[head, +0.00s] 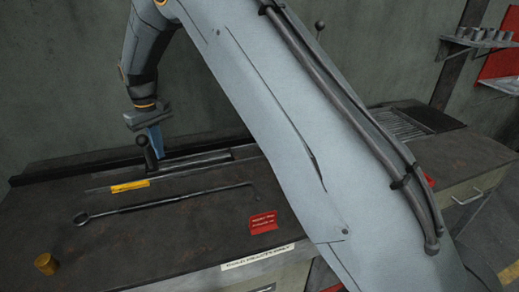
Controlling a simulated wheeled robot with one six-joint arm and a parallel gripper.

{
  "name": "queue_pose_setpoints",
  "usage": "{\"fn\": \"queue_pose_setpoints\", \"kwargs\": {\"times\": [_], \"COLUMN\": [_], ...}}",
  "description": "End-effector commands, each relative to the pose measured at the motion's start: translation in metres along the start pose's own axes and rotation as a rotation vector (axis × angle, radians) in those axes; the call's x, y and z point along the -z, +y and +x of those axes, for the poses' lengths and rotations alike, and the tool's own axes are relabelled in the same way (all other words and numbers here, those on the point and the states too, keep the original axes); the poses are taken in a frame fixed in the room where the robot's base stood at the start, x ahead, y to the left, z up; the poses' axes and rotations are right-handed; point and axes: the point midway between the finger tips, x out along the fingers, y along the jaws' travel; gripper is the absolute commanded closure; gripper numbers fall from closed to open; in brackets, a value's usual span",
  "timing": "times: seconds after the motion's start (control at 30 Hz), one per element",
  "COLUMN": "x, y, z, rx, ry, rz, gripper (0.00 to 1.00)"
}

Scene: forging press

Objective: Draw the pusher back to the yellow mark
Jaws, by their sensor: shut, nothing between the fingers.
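The pusher has an upright dark handle with a round black knob (142,141).
A long rod with a ring end (150,203) lies across the bench in front of the yellow mark. A brass cylinder (46,264) stands at front left. A red card (263,222) lies at the middle front. My arm hides much of the bench's right side. A wall rises behind.

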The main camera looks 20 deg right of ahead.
Motion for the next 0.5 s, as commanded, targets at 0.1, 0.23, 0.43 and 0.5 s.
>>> {"fn": "queue_pose_setpoints", "kwargs": {"times": [0.1, 0.23, 0.43, 0.5], "x": [0.007, 0.013, 0.023, 0.026], "y": [-0.012, -0.023, -0.04, -0.046], "z": [0.001, 0.0, 0.001, 0.001], "rx": [0.0, 0.0, 0.0, 0.0], "ry": [0.001, 0.001, 0.001, 0.0], "rz": [-0.003, -0.002, -0.002, -0.002], "gripper": [1.0, 1.0, 1.0, 1.0]}}
